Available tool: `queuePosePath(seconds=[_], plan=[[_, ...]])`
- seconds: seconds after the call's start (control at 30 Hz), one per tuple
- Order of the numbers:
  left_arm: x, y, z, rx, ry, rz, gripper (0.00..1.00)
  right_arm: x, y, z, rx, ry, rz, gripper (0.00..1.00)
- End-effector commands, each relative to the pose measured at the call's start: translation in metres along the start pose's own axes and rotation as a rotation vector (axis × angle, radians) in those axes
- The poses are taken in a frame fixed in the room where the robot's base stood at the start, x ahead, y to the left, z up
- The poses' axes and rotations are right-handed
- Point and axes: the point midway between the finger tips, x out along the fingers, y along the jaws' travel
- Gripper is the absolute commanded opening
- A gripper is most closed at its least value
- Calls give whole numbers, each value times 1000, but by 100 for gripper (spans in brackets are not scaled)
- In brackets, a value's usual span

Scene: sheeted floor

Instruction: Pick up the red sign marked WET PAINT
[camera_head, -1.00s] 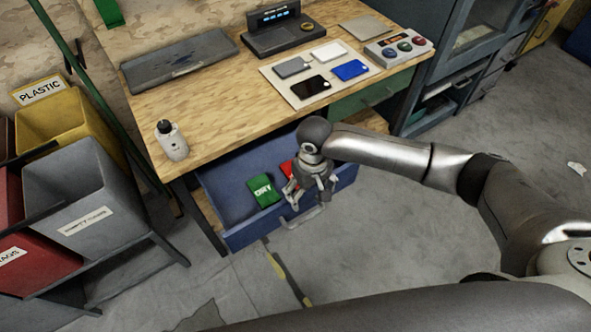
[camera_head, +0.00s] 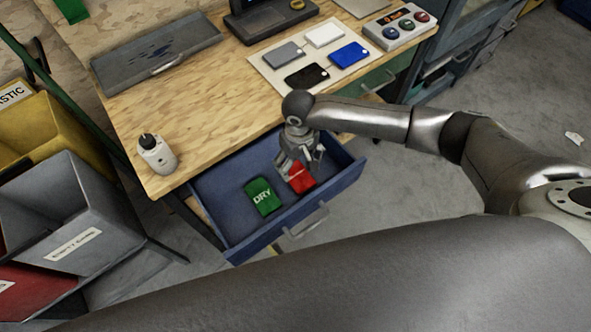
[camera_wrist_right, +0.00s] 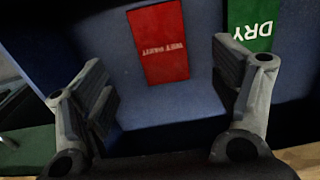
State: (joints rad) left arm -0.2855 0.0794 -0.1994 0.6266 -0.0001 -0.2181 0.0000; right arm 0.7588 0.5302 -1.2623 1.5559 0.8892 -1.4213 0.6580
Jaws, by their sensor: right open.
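The red sign (camera_head: 301,180) lies in the open blue drawer (camera_head: 228,186), to the right of a green sign marked DRY (camera_head: 263,197). My right gripper (camera_head: 298,168) is over the red sign and partly covers it in the head view. In the right wrist view the red sign (camera_wrist_right: 159,42) lies flat, its white lettering upside down, ahead of and between the open fingers of my right gripper (camera_wrist_right: 170,95). The fingers are apart and empty. The DRY sign (camera_wrist_right: 252,25) is at the upper right there. My left gripper is not in view.
The drawer's front wall and handle (camera_head: 306,222) stand on the near side. Grey and yellow bins (camera_head: 62,215) stand at the left.

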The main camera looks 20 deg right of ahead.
Motion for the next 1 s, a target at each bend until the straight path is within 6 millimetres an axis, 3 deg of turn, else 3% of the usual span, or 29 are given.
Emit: queuePosePath(seconds=[0.1,0.23,0.37,0.6,0.9,1.0], plan=[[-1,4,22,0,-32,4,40,16,0,0,-1,0,1,83],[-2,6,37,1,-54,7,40,23,0,0,-1,1,0,83],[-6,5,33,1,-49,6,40,38,0,4,0,-2,2,83],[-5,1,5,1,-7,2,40,69,-1,5,1,0,1,83],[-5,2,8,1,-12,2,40,74,-1,5,-1,1,0,83],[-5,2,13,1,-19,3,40,74,-1,5,-1,1,0,73]])
